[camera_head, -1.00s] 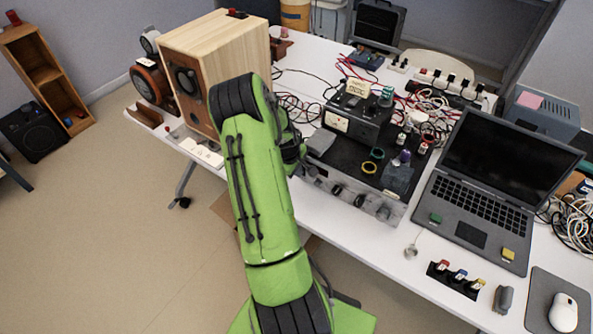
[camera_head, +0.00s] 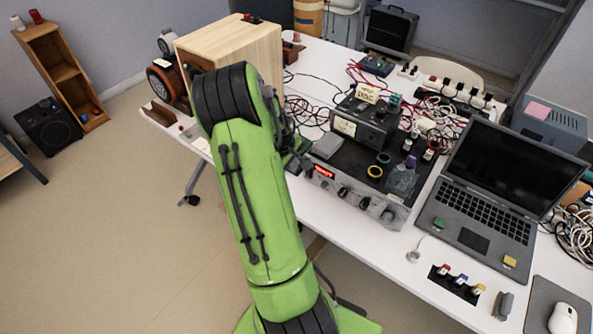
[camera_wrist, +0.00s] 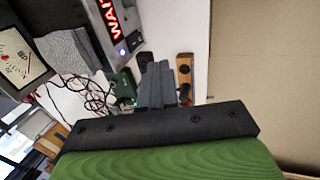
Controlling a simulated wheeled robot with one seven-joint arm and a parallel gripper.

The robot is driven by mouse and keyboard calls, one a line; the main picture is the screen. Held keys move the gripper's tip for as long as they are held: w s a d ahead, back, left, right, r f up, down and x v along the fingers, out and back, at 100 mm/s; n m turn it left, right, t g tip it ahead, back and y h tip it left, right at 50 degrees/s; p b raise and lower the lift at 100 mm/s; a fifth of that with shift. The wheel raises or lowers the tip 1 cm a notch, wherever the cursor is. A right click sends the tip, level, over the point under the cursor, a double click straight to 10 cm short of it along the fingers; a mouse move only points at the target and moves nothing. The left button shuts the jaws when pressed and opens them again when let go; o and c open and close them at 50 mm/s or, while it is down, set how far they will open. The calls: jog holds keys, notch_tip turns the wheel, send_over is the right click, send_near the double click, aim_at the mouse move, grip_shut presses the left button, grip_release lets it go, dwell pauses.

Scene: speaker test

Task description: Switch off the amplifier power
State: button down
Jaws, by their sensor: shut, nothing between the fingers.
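The amplifier (camera_head: 392,213) is a wide box with a black top and a grey front panel with several knobs, on the white table. A red lit display (camera_head: 323,172) is at the left end of its front. In the wrist view the display (camera_wrist: 118,18) reads "WAIT", with a small glowing button (camera_wrist: 122,51) beside it. My gripper (camera_wrist: 158,80) is shut and empty, a short way from the button and apart from it in the picture. In the head view the gripper is near the amplifier's left front corner, its fingertips mostly hidden by my arm.
A wooden speaker (camera_head: 240,50) stands left of the amplifier. A meter box (camera_head: 362,123), coils and small parts sit on its top. An open laptop (camera_head: 480,210) is at its right. Cables lie behind and left. The floor in front is clear.

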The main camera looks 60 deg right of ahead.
jog(key=a+f+h+b, duration=0.2)
jog(key=a+h+b, duration=0.3)
jog(key=a+b, duration=0.1)
jog(key=shift+w+f+g+h, duration=0.2)
jog(key=shift+f+g+h, duration=0.1)
jog(key=shift+f+g, duration=0.1)
jog(key=shift+a, duration=0.1)
jog(key=b, duration=0.2)
send_near(308, 177)
notch_tip(308, 177, down, 3)
jog(key=shift+f, duration=0.15)
jog(key=d, duration=0.2)
jog(key=d+f, duration=0.1)
jog(key=shift+s+d+b, duration=0.2)
jog(key=shift+d+b, duration=0.1)
jog(key=shift+d, duration=0.45)
